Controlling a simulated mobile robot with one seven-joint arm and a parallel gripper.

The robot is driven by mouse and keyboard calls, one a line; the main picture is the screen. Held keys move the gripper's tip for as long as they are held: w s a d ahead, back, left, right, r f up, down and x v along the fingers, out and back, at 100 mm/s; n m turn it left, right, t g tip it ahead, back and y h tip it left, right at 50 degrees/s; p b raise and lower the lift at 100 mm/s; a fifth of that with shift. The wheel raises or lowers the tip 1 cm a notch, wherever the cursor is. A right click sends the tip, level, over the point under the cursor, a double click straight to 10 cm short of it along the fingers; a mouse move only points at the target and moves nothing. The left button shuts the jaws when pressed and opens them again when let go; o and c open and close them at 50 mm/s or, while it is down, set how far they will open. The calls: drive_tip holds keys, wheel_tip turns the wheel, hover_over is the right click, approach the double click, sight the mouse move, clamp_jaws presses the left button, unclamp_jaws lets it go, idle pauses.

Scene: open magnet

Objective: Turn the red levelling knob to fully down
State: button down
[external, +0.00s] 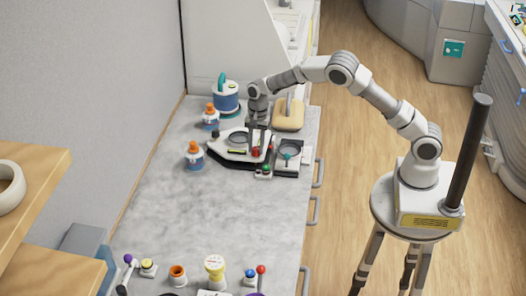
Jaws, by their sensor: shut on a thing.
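The red levelling knob (256,153) sits at the right front of a white-and-dark device (226,153) on the grey counter. My gripper (259,143) points down from above, its fingers at the red knob and shut on it. The fingers hide part of the knob, and its turn angle is too small to read. The device has a round dark-rimmed plate and a small yellow-green strip, probably a level, on its front.
A device with a round dish (290,153) and a green knob (265,169) stand close on the right. Two orange-capped bottles (194,156) stand left, a blue-and-white canister (225,97) and a tan block (289,115) behind. The middle counter (220,220) is clear.

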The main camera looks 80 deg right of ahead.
drive_tip(key=shift+s+m, duration=0.1)
drive_tip(key=shift+m, duration=1.1)
drive_tip(key=shift+f, duration=0.1)
drive_tip(key=c, duration=0.5)
unclamp_jaws()
drive_tip(key=shift+c, duration=0.2)
